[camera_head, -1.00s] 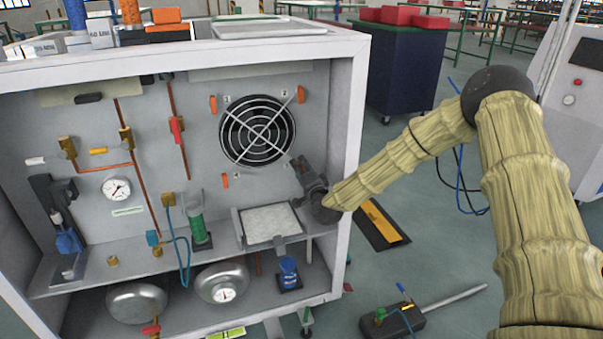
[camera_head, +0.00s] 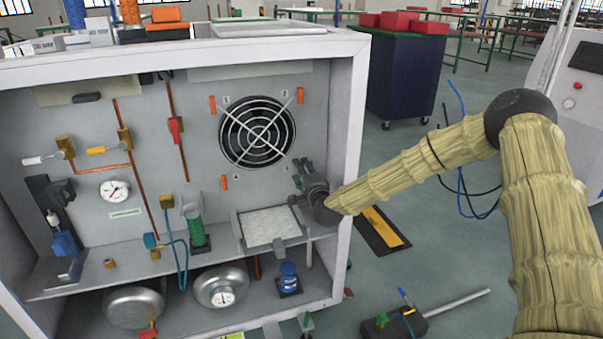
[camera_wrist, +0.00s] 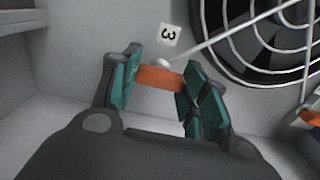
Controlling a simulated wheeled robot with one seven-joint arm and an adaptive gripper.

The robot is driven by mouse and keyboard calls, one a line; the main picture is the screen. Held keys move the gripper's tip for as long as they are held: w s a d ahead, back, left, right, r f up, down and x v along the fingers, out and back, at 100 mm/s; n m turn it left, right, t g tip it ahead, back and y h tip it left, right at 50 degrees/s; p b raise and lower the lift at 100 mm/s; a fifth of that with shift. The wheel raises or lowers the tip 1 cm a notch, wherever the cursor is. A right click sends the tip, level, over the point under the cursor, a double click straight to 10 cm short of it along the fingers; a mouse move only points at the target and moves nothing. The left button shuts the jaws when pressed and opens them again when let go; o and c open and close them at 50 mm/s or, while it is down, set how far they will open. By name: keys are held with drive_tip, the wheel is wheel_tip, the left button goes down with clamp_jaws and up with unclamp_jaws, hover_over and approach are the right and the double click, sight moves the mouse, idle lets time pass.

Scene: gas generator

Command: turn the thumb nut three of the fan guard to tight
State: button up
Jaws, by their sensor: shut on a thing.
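The fan guard (camera_head: 258,134) is a round wire grille on the generator's back panel; part of it shows in the wrist view (camera_wrist: 240,32). Thumb nut three (camera_wrist: 160,78) is an orange bar beside a white label marked 3. My gripper (camera_wrist: 158,82) is shut on this nut, with one teal fingertip pad at each end of the bar. In the head view my gripper (camera_head: 301,170) is at the guard's lower right and hides the nut. Other orange thumb nuts sit at the upper left (camera_head: 212,105), upper right (camera_head: 300,95) and lower left (camera_head: 223,183).
A white tray-like plate (camera_head: 270,226) lies just below my gripper. The cabinet's right side wall (camera_head: 352,150) is close to my wrist. A green cylinder (camera_head: 195,233) and a blue bottle (camera_head: 288,280) stand lower down.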

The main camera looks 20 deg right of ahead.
drive_tip(key=shift+d, duration=0.1)
drive_tip(key=o, duration=1)
drive_tip(key=shift+d, duration=0.1)
drive_tip(key=shift+s, duration=0.15)
drive_tip(key=s, duration=1.1)
drive_tip(key=shift+s, duration=0.35)
drive_tip(key=shift+d+f, duration=0.1)
